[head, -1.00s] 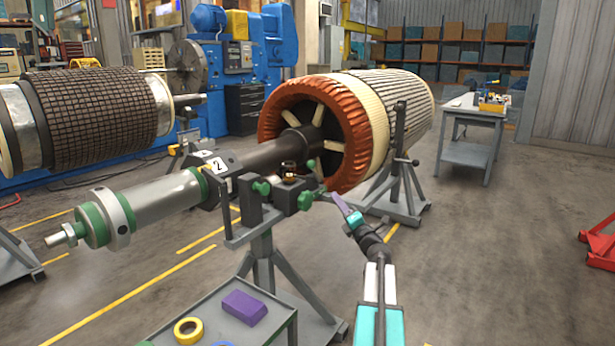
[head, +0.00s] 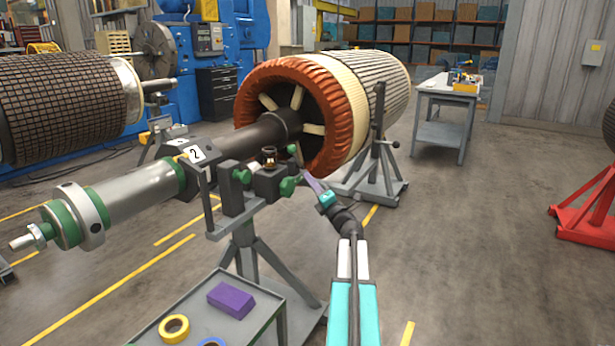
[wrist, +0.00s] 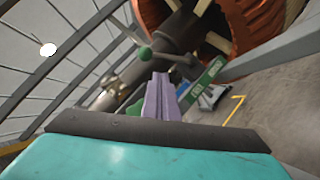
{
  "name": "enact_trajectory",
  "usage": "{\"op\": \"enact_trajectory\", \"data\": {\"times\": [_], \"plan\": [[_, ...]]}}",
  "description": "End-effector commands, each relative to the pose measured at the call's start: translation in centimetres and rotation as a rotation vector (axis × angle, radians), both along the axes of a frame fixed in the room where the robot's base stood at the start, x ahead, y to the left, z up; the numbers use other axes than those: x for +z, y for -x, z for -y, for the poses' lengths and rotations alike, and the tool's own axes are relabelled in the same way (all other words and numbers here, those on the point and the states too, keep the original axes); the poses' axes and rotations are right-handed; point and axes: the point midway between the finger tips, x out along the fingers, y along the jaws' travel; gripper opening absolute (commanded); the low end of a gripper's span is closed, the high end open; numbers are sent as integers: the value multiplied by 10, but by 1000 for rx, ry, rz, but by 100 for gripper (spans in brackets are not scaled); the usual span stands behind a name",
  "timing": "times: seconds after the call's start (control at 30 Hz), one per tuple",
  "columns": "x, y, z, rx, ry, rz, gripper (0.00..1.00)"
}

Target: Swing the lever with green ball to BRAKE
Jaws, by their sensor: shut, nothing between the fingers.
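Several green knobs show on the rotor stand's bearing head in the head view: one at the right side (head: 288,186), one at the left (head: 242,176) and a small one behind (head: 292,149). I cannot tell there which is the lever's ball. In the wrist view a green ball (wrist: 146,54) sits ahead of my fingers, on what looks like a thin rod. A green plate (wrist: 203,82) lies to its right; no BRAKE word is legible. My gripper (head: 308,178) has purple fingers, shut and empty, just right of the bearing head. The fingers also show in the wrist view (wrist: 160,82).
The rotor (head: 325,115), with orange end windings, rests on grey stands. A grey cart (head: 265,318) with a purple block (head: 231,299) and yellow tape roll (head: 174,328) stands in front. A workbench (head: 440,125) is behind. The floor to the right is mostly open.

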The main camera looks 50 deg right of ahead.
Motion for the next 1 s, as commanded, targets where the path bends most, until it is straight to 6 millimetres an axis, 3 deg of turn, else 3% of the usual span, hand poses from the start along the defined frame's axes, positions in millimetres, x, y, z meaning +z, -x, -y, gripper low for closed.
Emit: {"op": "enact_trajectory", "data": {"times": [0.7, 1.0], "plan": [[24, -68, 20, -1, 1, 0, 0], [30, -84, 24, -1, 1, 0, 0]]}}
